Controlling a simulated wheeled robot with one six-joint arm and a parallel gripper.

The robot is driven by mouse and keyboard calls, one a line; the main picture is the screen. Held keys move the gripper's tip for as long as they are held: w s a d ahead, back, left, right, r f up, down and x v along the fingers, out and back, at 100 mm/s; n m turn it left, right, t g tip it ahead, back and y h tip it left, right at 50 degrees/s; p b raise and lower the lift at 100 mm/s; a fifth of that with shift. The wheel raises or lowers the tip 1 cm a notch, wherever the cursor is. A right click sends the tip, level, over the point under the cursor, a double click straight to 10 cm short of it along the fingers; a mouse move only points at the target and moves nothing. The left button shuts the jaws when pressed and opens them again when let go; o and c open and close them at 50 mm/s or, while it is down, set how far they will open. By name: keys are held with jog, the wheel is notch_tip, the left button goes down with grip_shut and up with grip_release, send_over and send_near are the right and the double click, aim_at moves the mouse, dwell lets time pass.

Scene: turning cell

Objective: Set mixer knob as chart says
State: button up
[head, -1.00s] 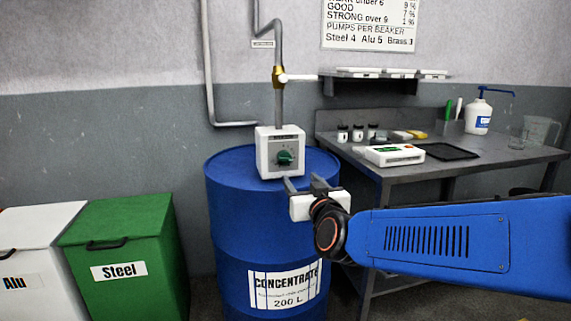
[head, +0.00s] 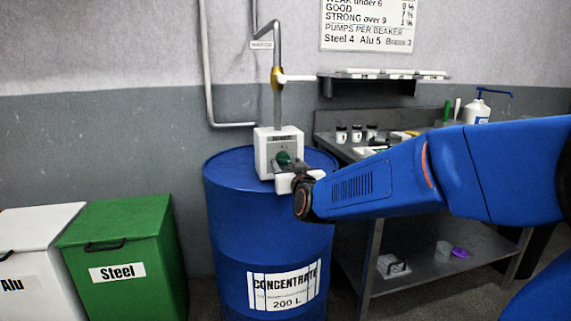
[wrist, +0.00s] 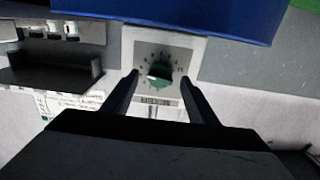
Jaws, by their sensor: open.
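The mixer (head: 265,150) is a white box on top of the blue concentrate drum (head: 262,240), with a pipe rising from it. Its green knob (head: 284,158) sits on a grey dial face. In the wrist view the green knob (wrist: 159,74) lies ahead, between and beyond the fingertips, with scale marks around it. My gripper (wrist: 158,82) is open and empty, its fingers to either side of the knob and apparently not touching it. In the head view my gripper (head: 290,176) is close to the mixer's front and partly hides its lower face. The wall chart (head: 367,25) is cut off at the top.
A yellow valve with a white lever (head: 296,78) is on the pipe above the mixer. The grey bench (head: 345,150) stands right of the drum, partly behind my arm. The green Steel bin (head: 118,245) and white Alu bin (head: 30,245) stand at left.

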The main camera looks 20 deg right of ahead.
aim_at(284, 159)
jog(key=shift+w, duration=1.2)
jog(key=c, duration=1.1)
jog(key=shift+o, duration=0.4)
